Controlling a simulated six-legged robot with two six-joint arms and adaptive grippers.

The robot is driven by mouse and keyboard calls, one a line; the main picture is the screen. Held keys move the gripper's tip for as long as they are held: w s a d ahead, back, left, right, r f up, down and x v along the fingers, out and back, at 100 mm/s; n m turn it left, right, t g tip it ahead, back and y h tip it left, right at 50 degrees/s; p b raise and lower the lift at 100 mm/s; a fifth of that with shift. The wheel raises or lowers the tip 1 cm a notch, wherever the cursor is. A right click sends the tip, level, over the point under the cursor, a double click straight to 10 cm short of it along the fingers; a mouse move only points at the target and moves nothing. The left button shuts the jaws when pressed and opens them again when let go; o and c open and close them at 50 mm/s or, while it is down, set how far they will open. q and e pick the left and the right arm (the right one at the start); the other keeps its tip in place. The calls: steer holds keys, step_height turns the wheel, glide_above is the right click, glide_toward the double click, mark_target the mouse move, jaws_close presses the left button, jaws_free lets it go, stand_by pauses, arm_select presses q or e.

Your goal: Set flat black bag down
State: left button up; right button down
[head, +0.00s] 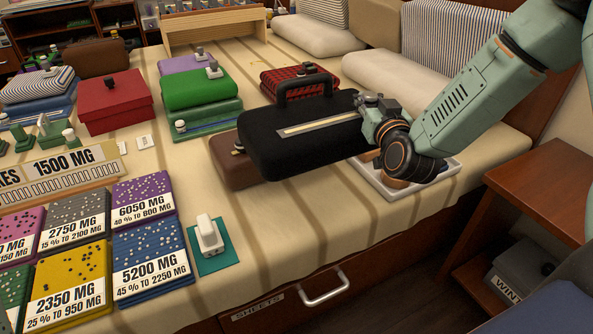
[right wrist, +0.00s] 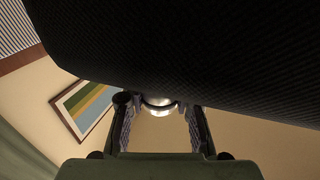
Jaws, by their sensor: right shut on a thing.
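The flat black bag (head: 305,130) has an upright handle and a pale strip along its front. It lies roughly level, overlapping a brown case (head: 232,165) below its left end. I cannot tell whether the two touch. My right gripper (head: 370,112) is at the bag's right end, shut on it. My left gripper is not in view.
A white tray (head: 445,178) lies under my right gripper on the striped bed. A green case (head: 200,90), red box (head: 115,103) and red checked case (head: 298,76) stand behind. Labelled blocks (head: 150,258) fill the front left. Bare bedspread (head: 320,215) lies in front of the bag.

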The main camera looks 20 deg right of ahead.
step_height(320, 180, down, 18)
steer(key=b, duration=0.8)
steer(key=shift+d, duration=0.1)
steer(key=c, duration=1.7)
jaws_free()
steer(key=shift+f, duration=0.2)
steer(key=o, duration=0.7)
steer(key=shift+c, duration=0.2)
steer(key=shift+r, duration=0.1)
